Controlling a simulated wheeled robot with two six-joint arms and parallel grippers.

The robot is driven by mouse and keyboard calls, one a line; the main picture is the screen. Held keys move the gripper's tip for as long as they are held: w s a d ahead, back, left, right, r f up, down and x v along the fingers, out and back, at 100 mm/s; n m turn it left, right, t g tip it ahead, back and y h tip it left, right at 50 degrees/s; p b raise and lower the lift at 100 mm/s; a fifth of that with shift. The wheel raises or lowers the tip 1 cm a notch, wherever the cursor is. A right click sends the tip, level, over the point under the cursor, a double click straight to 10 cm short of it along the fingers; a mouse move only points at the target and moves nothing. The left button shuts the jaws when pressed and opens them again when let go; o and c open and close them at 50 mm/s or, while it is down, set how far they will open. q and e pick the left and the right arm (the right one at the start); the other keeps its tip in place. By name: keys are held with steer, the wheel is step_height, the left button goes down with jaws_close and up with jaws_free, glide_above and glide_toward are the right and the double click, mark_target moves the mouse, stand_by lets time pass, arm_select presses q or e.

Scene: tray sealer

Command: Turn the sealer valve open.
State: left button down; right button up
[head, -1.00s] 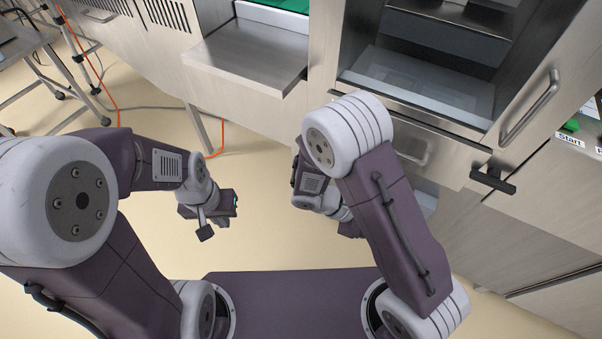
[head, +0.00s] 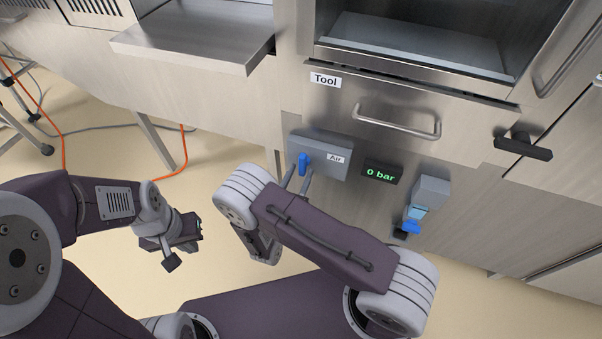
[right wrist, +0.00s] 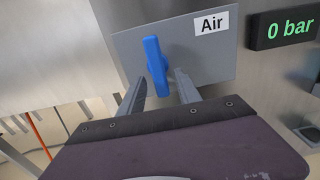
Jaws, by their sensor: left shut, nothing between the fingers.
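The blue valve handle (head: 303,163) is on a grey box labelled Air (head: 330,168), low on the sealer front. In the right wrist view the handle (right wrist: 157,68) stands nearly upright, tilted slightly. My right gripper (head: 298,180) is open, its two grey fingers pointing at the box. In the right wrist view the gripper (right wrist: 160,88) has one fingertip on each side of the handle's lower end; I cannot tell whether they touch it. A display (head: 381,172) beside the box reads 0 bar. My left gripper (head: 185,236) is shut and empty, off to the left over the floor.
A drawer labelled Tool (head: 345,97) with a bar handle is above the valve box. A grey unit with a blue part (head: 427,192) is right of the display. A black handle (head: 523,146) sticks out further right. A metal shelf (head: 195,45) juts out at upper left.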

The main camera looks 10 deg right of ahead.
steer(key=shift+x, duration=0.8)
jaws_close()
steer(key=n+p, duration=0.2)
steer(key=n, duration=0.1)
steer(key=shift+s+d+r+n+p, duration=0.2)
steer(key=shift+n+p, duration=0.1)
steer(key=shift+p, duration=0.1)
steer(key=n, duration=0.1)
steer(key=n+p, duration=0.1)
steer(key=n, duration=0.1)
steer(key=n+p, duration=0.1)
steer(key=shift+s+d+r, duration=0.1)
steer(key=shift+s+d, duration=0.05)
steer(key=shift+d, duration=0.1)
steer(key=n+p, duration=0.1)
steer(key=n, duration=0.1)
steer(key=n+p, duration=0.1)
steer(key=n, duration=0.2)
steer(key=shift+s+d+r, duration=0.15)
steer(key=shift+d+r, duration=0.05)
steer(key=n, duration=0.1)
steer(key=n+p, duration=0.1)
steer(key=n, duration=0.3)
steer(key=shift+r+p, duration=0.3)
steer(key=shift+n, duration=0.3)
